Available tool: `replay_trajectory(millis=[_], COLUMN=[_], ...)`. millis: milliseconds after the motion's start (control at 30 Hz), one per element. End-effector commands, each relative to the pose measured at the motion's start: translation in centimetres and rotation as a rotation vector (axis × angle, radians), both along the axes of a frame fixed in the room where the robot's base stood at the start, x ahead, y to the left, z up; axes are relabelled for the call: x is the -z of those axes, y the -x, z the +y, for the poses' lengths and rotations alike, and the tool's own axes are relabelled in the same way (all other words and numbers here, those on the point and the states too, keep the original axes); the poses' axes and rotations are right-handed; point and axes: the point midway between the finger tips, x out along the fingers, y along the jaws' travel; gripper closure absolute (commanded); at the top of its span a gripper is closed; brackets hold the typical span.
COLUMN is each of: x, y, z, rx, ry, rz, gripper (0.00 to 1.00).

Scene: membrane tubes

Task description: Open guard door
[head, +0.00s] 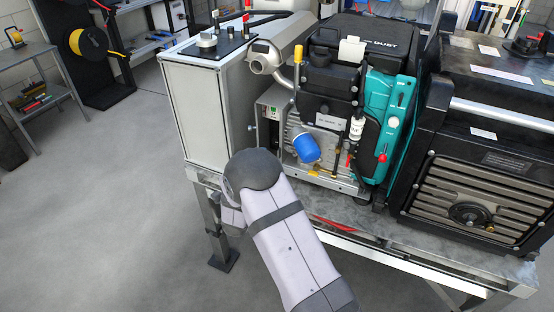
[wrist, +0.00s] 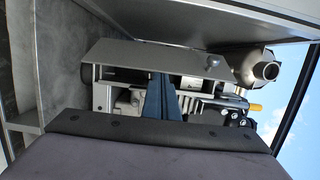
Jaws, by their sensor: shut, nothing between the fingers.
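What appears to be the guard door is a flat grey panel (wrist: 150,54) with a small round knob (wrist: 212,61) near its right end, in the wrist view. My gripper (wrist: 160,78) shows in the wrist view as blue-grey fingers, closed together and empty. The fingertips overlap the panel's lower edge, left of the knob; contact cannot be told. In the head view my wrist hides the gripper.
The tall light-grey cabinet (head: 195,108) stands left of the engine. A metal exhaust pipe (head: 265,60), which also shows in the wrist view (wrist: 256,66), juts out above. A blue filter (head: 306,148) sits to the right on the engine. Open floor (head: 105,200) lies left.

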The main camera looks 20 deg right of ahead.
Motion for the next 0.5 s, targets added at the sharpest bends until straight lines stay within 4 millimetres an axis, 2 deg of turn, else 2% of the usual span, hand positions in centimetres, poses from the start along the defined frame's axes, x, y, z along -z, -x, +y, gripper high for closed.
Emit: replay_trajectory(millis=[33,400,500], x=[0.6,0.6,0.5], y=[-0.2,-1.2,-1.4], z=[0.8,3.4,3.8], rx=[0.031,0.310,0.311], ry=[-0.002,-0.004,-0.002], rz=[-0.006,-0.006,-0.002], gripper=[1.00,1.00,1.00])
